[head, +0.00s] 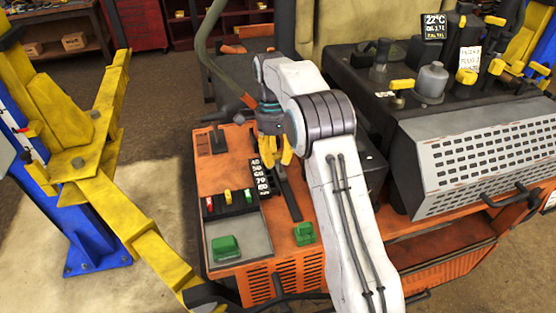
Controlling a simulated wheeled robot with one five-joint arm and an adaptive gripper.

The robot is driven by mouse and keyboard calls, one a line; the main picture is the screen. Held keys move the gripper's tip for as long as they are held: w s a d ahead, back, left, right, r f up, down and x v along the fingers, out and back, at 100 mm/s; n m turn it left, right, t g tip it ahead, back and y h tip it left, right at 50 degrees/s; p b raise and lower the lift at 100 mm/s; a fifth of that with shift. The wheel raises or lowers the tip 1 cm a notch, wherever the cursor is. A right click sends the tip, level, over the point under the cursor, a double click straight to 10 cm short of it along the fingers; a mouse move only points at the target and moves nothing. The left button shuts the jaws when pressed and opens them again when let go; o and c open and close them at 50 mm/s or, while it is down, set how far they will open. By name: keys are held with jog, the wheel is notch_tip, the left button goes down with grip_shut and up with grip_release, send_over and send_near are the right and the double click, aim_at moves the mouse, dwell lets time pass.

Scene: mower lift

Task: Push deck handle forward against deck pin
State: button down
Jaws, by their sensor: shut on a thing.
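My gripper (273,162) points down over the orange console (225,172) of the mower, its yellow fingers closed. It is at the upper end of a dark slot (289,197), beside a black scale plate (262,178) with white numbers. The fingers are shut around the deck handle, which they hide almost wholly. I cannot make out the deck pin; it may be behind the gripper or too small to tell.
Red, yellow and green switches (228,200) and green knobs (225,247) sit left of and below the slot. A yellow lift arm (125,215) stands left. A dark engine housing with a perforated grey guard (480,155) stands right. An olive curved tube (203,45) rises behind the gripper.

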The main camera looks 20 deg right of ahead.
jog(key=shift+w+r, duration=0.15)
jog(key=shift+w, duration=0.05)
jog(key=c, duration=1.2)
grip_release()
jog(key=shift+a, duration=0.1)
jog(key=o, duration=0.3)
jog(key=v, duration=0.7)
jog(key=shift+r, duration=0.15)
